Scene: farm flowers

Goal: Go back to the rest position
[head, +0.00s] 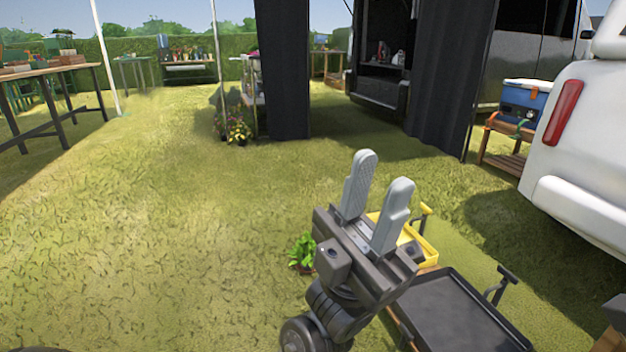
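My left gripper (380,188) is raised in the lower middle of the head view, its two grey fingers pointing up. The fingers are apart with nothing between them, so it is open and empty. It covers part of a yellow tray (428,246) behind it. A small leafy green plant (302,250) shows just left of the gripper, low near the grass; its base is partly hidden. My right gripper is not in view.
A black tray (465,318) with a handle lies at the lower right, beside the yellow tray. A white vehicle (585,150) and a blue cooler (524,102) on a wooden stand are at right. Dark curtains (283,70) hang behind. Wooden tables (50,70) stand left. Open grass lies at left and centre.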

